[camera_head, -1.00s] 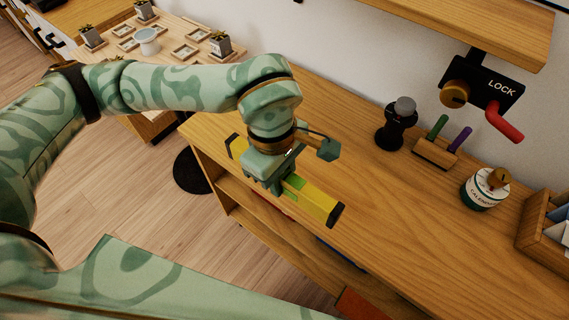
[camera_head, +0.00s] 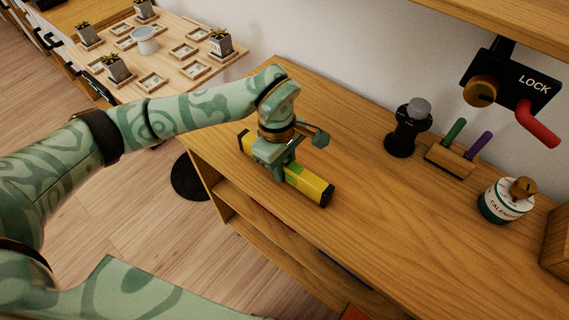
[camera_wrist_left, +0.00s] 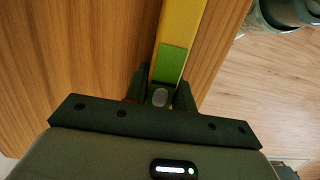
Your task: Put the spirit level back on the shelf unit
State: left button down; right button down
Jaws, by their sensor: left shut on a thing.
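The spirit level (camera_head: 312,186) is a yellow bar with black ends and a green patch. My left gripper (camera_head: 275,168) is shut on it near its middle, from above. The level is at the top of the wooden shelf unit (camera_head: 390,230), near its front left edge; I cannot tell if it touches the surface. The left wrist view shows the level (camera_wrist_left: 182,25) running up from between the fingers (camera_wrist_left: 160,97), with wood on its left and right. My right gripper is not in view.
A lock box with a red handle (camera_head: 510,82) is on the wall. The middle of the top is clear.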

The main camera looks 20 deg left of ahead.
pick_arm(q)
jog(key=c, duration=1.2)
grip_release()
jog(key=shift+o, duration=0.2)
notch_tip(320, 180, up, 12)
jog(key=a+p, duration=0.1)
jog(key=p, duration=0.2)
jog(key=shift+w+a, duration=0.15)
jog(key=shift+w, duration=0.05)
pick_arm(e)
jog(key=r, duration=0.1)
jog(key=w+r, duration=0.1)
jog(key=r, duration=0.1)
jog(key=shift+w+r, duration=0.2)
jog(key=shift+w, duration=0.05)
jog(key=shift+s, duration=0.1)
